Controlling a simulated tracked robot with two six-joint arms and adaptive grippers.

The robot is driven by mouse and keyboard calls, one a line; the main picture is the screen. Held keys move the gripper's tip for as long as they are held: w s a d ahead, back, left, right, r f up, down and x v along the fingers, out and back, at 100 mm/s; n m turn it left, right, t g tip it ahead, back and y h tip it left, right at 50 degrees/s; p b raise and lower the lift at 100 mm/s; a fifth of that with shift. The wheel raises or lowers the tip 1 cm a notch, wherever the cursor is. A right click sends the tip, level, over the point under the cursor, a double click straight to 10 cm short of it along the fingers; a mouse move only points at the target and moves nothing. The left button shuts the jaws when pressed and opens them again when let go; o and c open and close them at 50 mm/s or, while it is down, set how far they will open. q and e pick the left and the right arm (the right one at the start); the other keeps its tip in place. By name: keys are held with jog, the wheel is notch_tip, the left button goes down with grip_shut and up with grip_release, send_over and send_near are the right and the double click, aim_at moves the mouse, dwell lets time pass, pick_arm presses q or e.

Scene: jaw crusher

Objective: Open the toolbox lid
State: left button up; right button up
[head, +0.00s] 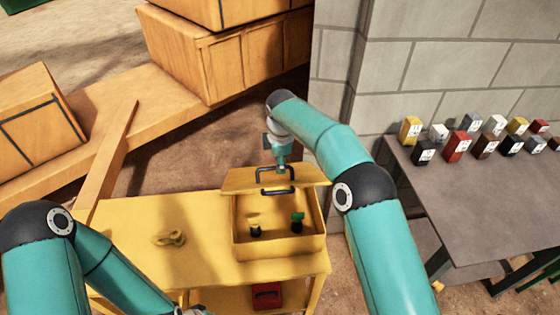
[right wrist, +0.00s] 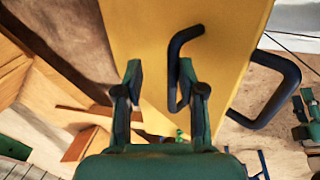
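The yellow toolbox (head: 240,240) stands on a yellow workbench, and its inside is visible from above. Its yellow lid (head: 240,181) is raised at the back edge of the box. Dark handles (head: 276,190) show at the lid and box; in the right wrist view a dark bent handle (right wrist: 175,75) is on the yellow panel. My right gripper (right wrist: 160,75) is open at this handle, which lies just beside the right-hand finger, between the fingers. In the head view my right gripper is small and partly hidden by the handle area. My left gripper is below the picture edge.
Two small items, one yellow-topped (head: 254,226) and one green-topped (head: 297,223), stand inside the box. A yellow looped thing (head: 169,239) lies on the workbench (head: 125,225). A red box (head: 267,295) is on the shelf below. A grey table (head: 480,190) with several small blocks stands right.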

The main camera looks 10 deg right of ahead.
jog(key=shift+r, duration=0.15)
notch_tip(320, 180, up, 11)
jog(key=s, duration=0.2)
jog(key=shift+s+r, duration=0.15)
jog(key=shift+r, duration=0.05)
jog(key=shift+f, duration=0.1)
